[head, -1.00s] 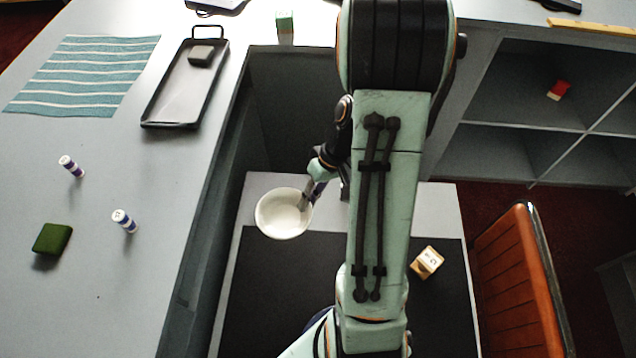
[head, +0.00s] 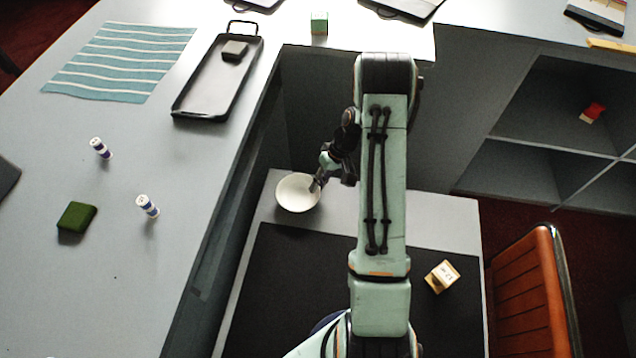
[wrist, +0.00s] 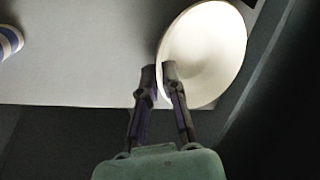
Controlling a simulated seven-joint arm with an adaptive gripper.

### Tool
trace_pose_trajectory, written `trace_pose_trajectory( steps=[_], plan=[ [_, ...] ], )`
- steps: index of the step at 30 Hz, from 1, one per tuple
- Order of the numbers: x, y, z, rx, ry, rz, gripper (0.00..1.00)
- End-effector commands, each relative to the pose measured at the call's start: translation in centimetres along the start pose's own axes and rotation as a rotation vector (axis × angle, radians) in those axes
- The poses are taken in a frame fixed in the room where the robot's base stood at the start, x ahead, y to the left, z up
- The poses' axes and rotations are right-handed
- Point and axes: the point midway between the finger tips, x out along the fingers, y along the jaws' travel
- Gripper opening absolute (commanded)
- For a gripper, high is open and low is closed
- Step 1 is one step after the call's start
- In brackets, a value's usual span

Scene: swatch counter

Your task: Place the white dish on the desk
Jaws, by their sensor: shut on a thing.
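The white dish (head: 297,194) is a round, shallow bowl. My gripper (head: 317,184) is shut on its right rim in the head view. The wrist view shows the dish (wrist: 208,55) tilted in the picture, with its rim between my fingertips (wrist: 159,78). In the head view the dish is over the back left corner of the light grey desk (head: 440,208), behind the black mat (head: 300,290). I cannot tell whether its base touches the desk. My arm hides part of the desk.
A small yellowish box (head: 442,277) sits on the mat's right side. A blue-and-white striped thing (wrist: 10,42) shows in the wrist view corner. A higher counter (head: 130,270) runs along the left, with a black tray (head: 185,112). An orange chair (head: 530,290) stands at the right.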

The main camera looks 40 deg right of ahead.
Motion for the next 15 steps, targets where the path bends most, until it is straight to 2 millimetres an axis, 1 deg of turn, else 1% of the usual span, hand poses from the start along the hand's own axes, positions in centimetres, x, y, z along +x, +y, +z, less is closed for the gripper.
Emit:
trace_pose_trajectory(
  steps=[7, 8, 9, 10, 15],
  plan=[
    [0.2, 0.1, 0.02, 0.001, 0.0, 0.0, 0.0],
    [0.17, 0.1, 0.02, 0.001, 0.0, 0.0, 0.15],
    [0.16, 0.09, 0.02, 0.001, 0.0, 0.0, 0.28],
    [0.16, 0.09, 0.02, 0.001, 0.0, 0.0, 0.33],
    [0.15, 0.08, 0.03, 0.001, 0.0, 0.0, 0.33]
  ],
)
